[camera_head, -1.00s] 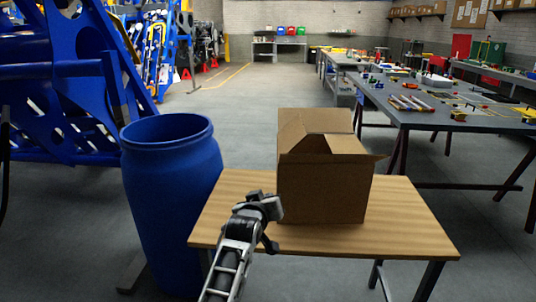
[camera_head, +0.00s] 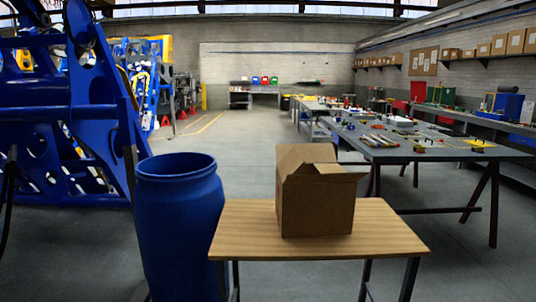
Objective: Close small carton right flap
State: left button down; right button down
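The small cardboard carton (camera_head: 316,208) stands upright on a small wooden table (camera_head: 382,234) in front of me. Its top flaps show. The left flap (camera_head: 290,157) is tilted up, and a back flap (camera_head: 318,152) stands up behind it. The right flap (camera_head: 344,176) sticks out to the right at the carton's top edge, roughly level. The inside of the carton is hidden from this angle. Neither of my grippers shows in the head view.
A blue barrel (camera_head: 180,230) stands close to the table's left side. A long grey workbench (camera_head: 440,150) with tools is behind to the right. Blue machinery (camera_head: 70,120) fills the left. The floor between is clear.

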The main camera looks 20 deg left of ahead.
aim_at(293, 161)
jog(key=u, duration=0.6)
jog(key=i, duration=1.85)
jog(key=z, duration=0.75)
